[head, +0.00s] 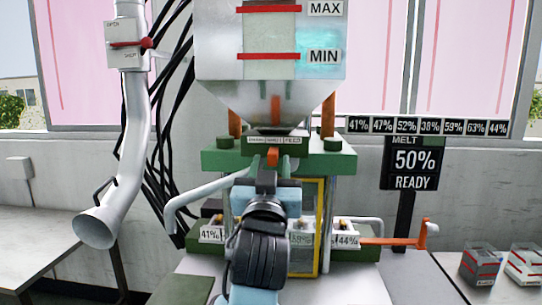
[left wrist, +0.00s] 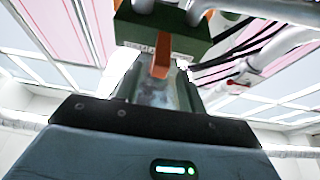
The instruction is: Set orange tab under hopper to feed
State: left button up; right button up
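The orange tab (head: 273,157) hangs below a small three-part label strip (head: 277,140) under the hopper (head: 270,95). It stands near the middle of the strip, whose small words I cannot read surely. My left gripper (head: 267,178) reaches up at the machine, with its tip end just at or below the tab. In the left wrist view the tab (left wrist: 161,56) is straight ahead of the gripper's dark base. My right gripper is not in view.
A green plate (head: 225,160) is behind the tab. A grey bent handle (head: 190,200) is left of my arm. An orange lever (head: 400,240) sticks out right. A melt sign (head: 414,160) reads 50% READY. A pale pipe (head: 130,150) hangs left.

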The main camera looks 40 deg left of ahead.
pick_arm(q)
jog(key=shift+x, duration=1.3)
jog(key=shift+c, duration=0.4)
grip_shut()
